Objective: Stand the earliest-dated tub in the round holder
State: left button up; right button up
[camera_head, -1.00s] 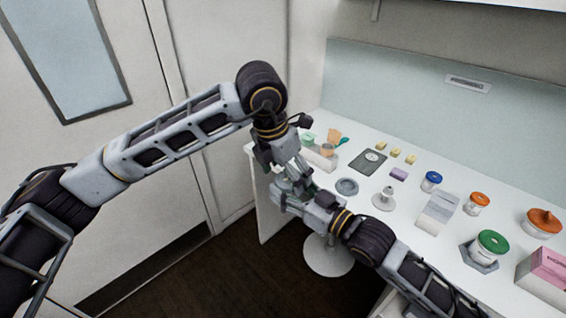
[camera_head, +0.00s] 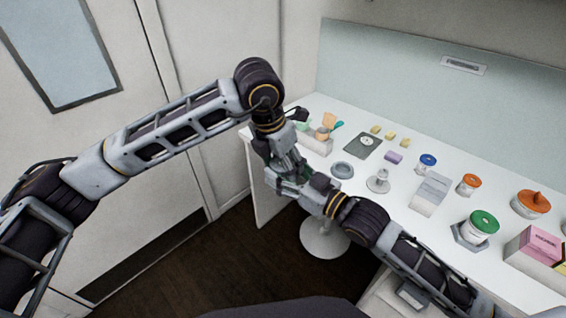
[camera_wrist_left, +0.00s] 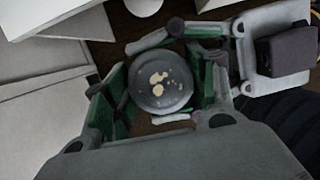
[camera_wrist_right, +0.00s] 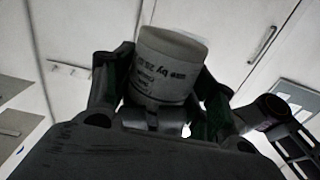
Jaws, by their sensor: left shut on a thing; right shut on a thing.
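My left gripper (camera_head: 283,172) and right gripper (camera_head: 300,188) meet in front of the table's left end, both shut on one tub. The tub is mostly hidden in the head view. In the left wrist view, a round dark grey end of the tub (camera_wrist_left: 160,84) with cream-coloured patches faces the camera, between green-padded fingers. In the right wrist view, the pale tub (camera_wrist_right: 170,62) shows printed text starting "use by 28"; the rest is too small to read. A grey round ring-shaped holder (camera_head: 342,170) sits empty on the table.
On the table are a blue-lidded tub (camera_head: 427,163), an orange-lidded tub (camera_head: 468,184), a green-lidded tub (camera_head: 481,224) on a hexagonal base, a small white pedestal (camera_head: 378,181), a pale box (camera_head: 431,194), and a dark scale (camera_head: 364,146). A round stool (camera_head: 322,240) stands below.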

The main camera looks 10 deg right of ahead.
jog(key=o, duration=1.3)
